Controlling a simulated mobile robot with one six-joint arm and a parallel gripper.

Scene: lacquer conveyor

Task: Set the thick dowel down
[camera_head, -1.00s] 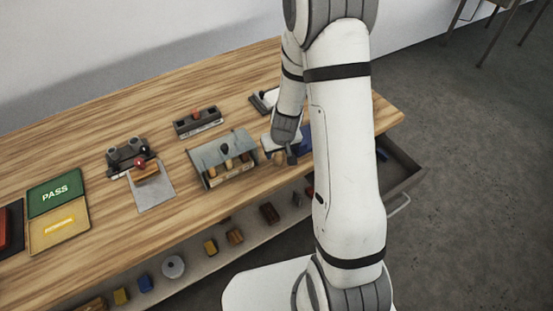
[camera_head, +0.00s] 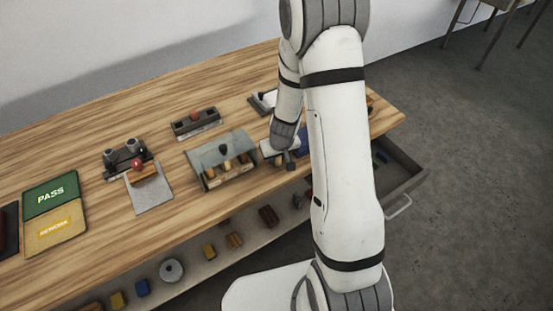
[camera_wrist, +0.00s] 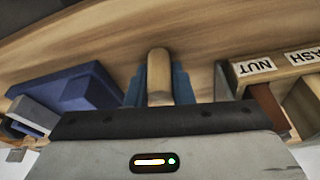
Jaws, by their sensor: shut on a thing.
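The thick dowel (camera_wrist: 159,75), a pale wooden cylinder, sits between the two blue fingers of my gripper (camera_wrist: 159,88) in the wrist view. My gripper is shut on it. The dowel points away from the gripper over the wood-grain table; whether its far end touches the table cannot be told. In the head view my gripper (camera_head: 284,161) is low at the table's front edge, just right of the sorting box, and the dowel is too small to make out clearly there.
The sorting box (camera_head: 207,182) stands left of my gripper; labels NUT (camera_wrist: 253,67) and a partly cut one show in the wrist view. A blue block-like object (camera_wrist: 70,88) lies on the other side. An open drawer (camera_head: 408,190) juts out right. Bare table (camera_head: 110,95) lies behind.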

